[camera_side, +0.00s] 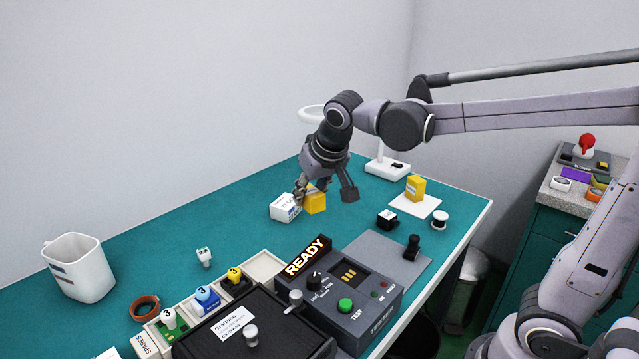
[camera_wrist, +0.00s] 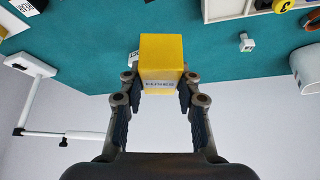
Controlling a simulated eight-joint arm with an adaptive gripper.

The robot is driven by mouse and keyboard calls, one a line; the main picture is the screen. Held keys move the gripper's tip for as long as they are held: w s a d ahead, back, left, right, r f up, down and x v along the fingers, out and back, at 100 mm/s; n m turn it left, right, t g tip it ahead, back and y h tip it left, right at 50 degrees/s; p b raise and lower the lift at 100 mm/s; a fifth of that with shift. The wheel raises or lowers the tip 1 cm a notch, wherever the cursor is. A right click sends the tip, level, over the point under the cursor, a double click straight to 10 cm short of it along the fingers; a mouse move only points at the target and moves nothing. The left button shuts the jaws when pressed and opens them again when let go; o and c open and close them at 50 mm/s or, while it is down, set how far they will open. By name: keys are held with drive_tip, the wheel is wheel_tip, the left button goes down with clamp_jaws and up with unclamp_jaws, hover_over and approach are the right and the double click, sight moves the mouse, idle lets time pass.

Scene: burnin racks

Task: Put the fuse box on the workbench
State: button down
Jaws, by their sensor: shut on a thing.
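The yellow fuse box (camera_side: 314,202) is in my gripper (camera_side: 324,190) over the teal workbench (camera_side: 240,228), right beside a small white box. In the wrist view the fuse box (camera_wrist: 161,58), labelled FUSES, sits between the two fingers of my gripper (camera_wrist: 160,88), which are shut on it. I cannot tell whether its underside touches the bench top. Part of it is hidden by a finger in the side view.
The white box (camera_side: 285,207) is close on the left. A second yellow box (camera_side: 415,187) stands on a white pad at right. A lamp base (camera_side: 386,168) is behind. The tester (camera_side: 350,295) and spares tray (camera_side: 262,268) fill the front; bench left of the white box is mostly clear.

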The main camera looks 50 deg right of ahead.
drive_tip(key=d+f+m+g, duration=0.1)
drive_tip(key=m, duration=0.1)
drive_tip(key=s+d+f+m+g, duration=0.1)
drive_tip(key=d+f+m, duration=0.1)
drive_tip(key=shift+s+d+g+h, duration=0.15)
drive_tip(key=shift+g+h, duration=0.15)
drive_tip(key=shift+g, duration=0.1)
drive_tip(key=m+t+y, duration=0.2)
drive_tip(key=m+y, duration=1.1)
drive_tip(key=m, duration=0.2)
hover_over(370, 248)
wheel_tip(370, 248, down, 6)
drive_tip(key=f, duration=0.1)
drive_tip(key=shift+f, duration=3.1)
drive_tip(key=shift+f, duration=0.4)
drive_tip(key=c, duration=0.9)
unclamp_jaws()
drive_tip(key=shift+o, duration=0.2)
